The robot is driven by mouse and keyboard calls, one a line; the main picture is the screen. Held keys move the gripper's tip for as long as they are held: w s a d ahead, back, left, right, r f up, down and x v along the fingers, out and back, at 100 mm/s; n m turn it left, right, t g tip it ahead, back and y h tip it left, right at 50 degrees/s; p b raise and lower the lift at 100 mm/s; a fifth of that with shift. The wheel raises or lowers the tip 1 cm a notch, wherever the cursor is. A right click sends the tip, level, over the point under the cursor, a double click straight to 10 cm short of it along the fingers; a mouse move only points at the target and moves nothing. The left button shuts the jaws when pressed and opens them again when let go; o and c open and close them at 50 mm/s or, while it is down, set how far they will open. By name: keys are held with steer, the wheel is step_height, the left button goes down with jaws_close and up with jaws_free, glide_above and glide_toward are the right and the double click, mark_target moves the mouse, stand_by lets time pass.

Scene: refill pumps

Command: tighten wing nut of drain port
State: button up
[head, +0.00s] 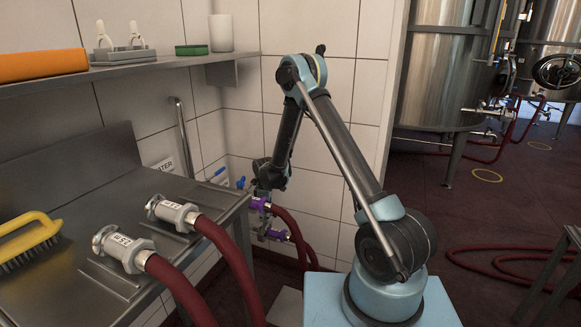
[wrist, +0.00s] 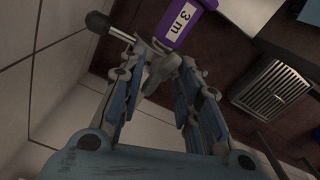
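In the wrist view, a grey metal wing nut (wrist: 160,70) sits between the two fingers of my gripper (wrist: 158,62). The fingers are partly apart with the nut between them; whether they press on it is not clear. A purple part with a white label reading "3 m" (wrist: 184,20) lies just beyond the fingertips. A lower purple fitting (head: 276,235) shows there too.
A black-knobbed metal rod (wrist: 97,22) is close to the left finger. A floor grate (wrist: 272,95) lies to the right. In the head view, a steel bench (head: 65,275) with two hose couplings stands left, below a wall shelf (head: 130,58). Red hoses (head: 297,235) hang nearby.

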steer(key=n, duration=0.5)
steer(key=shift+r+n, duration=0.25)
steer(key=shift+n, duration=0.05)
step_height(320, 180, up, 17)
steer(key=s+d+r+n, duration=0.1)
steer(key=s+d+r, duration=0.2)
steer(key=d+r, duration=0.7)
steer(key=shift+s+d, duration=0.35)
steer(key=shift+d, duration=0.5)
steer(key=shift+r, duration=0.1)
steer(key=w+a+f+m, duration=0.4)
steer(key=a+f+m, duration=0.2)
steer(key=a+f, duration=0.55)
step_height(320, 180, down, 16)
steer(key=shift+s+a+f, duration=0.1)
steer(key=shift+s, duration=0.05)
